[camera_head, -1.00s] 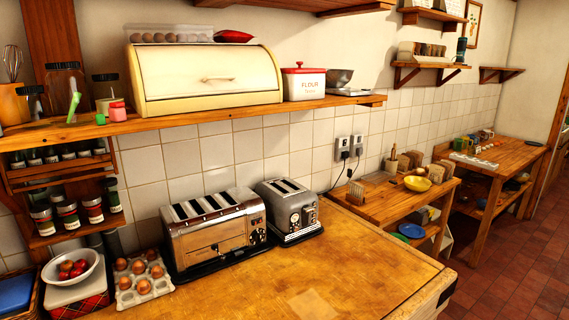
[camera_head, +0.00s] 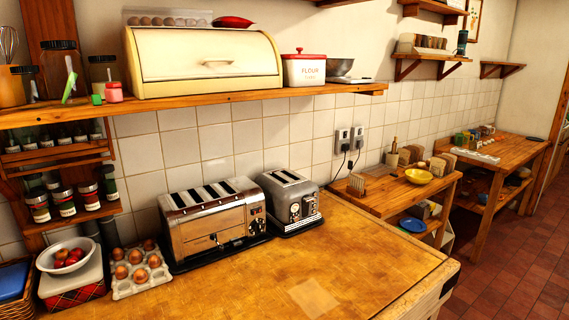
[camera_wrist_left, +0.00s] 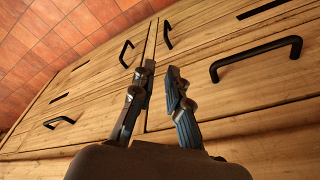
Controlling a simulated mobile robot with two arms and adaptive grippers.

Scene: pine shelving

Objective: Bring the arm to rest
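My left gripper (camera_wrist_left: 158,75) shows in the left wrist view. Its two dark fingers are apart with nothing between them. It is in front of wooden drawer fronts (camera_wrist_left: 245,95) with black bar handles (camera_wrist_left: 257,58), and the fingers appear clear of them. Neither arm shows in the head view. My right gripper is in no view.
A wooden worktop (camera_head: 330,265) holds a long toaster (camera_head: 212,222), a smaller toaster (camera_head: 290,200), an egg tray (camera_head: 138,272) and a bowl of red fruit (camera_head: 66,257). A shelf above carries a cream bread bin (camera_head: 205,62). The front of the worktop is clear. Red floor tiles (camera_head: 500,262) lie at right.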

